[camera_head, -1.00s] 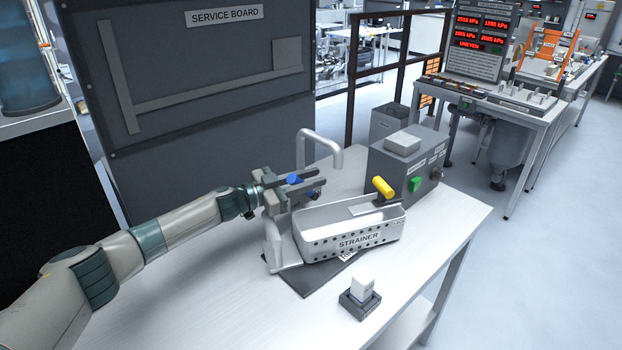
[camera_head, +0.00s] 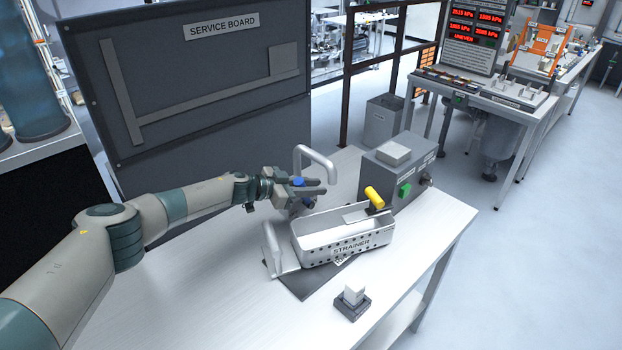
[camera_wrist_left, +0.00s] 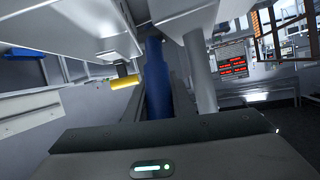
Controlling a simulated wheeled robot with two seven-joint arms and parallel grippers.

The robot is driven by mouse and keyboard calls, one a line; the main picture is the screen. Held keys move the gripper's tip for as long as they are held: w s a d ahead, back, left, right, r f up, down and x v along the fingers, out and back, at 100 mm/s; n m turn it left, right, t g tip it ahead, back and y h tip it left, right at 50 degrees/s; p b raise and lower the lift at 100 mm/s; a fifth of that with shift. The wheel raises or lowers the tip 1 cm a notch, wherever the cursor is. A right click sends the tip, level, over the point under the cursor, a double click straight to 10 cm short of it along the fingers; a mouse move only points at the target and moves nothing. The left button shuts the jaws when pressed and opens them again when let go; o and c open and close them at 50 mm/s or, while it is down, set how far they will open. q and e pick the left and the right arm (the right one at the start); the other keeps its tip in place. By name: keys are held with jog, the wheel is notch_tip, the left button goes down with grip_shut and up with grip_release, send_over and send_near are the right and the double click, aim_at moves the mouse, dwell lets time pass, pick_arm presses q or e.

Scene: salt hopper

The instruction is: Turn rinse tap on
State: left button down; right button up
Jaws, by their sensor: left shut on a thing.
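The rinse tap has a grey arched spout (camera_head: 318,160) behind the strainer on the bench. Its blue lever (camera_head: 299,182) sits between the fingers of my left gripper (camera_head: 316,188). The left gripper is shut on this lever, and the fingers hide part of it. In the left wrist view the blue lever (camera_wrist_left: 157,75) runs upright between the fingers. My right gripper is out of view.
The metal strainer (camera_head: 340,246) stands in front of the gripper, close below it. A yellow handle (camera_head: 374,197) and a grey box with a green button (camera_head: 404,190) are to the right. A small block (camera_head: 353,294) stands near the front. The bench's front left is clear.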

pick_arm(q)
jog(key=shift+w+d+f+g+y+p, duration=0.15)
jog(key=shift+w+d+g+y+p, duration=0.25)
jog(key=shift+y+p, duration=0.4)
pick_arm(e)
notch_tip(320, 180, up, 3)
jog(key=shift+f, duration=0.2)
pick_arm(q)
jog(key=shift+s, duration=0.15)
jog(key=c, duration=1.5)
grip_release()
jog(key=shift+a+r, duration=0.15)
jog(key=shift+r, duration=0.1)
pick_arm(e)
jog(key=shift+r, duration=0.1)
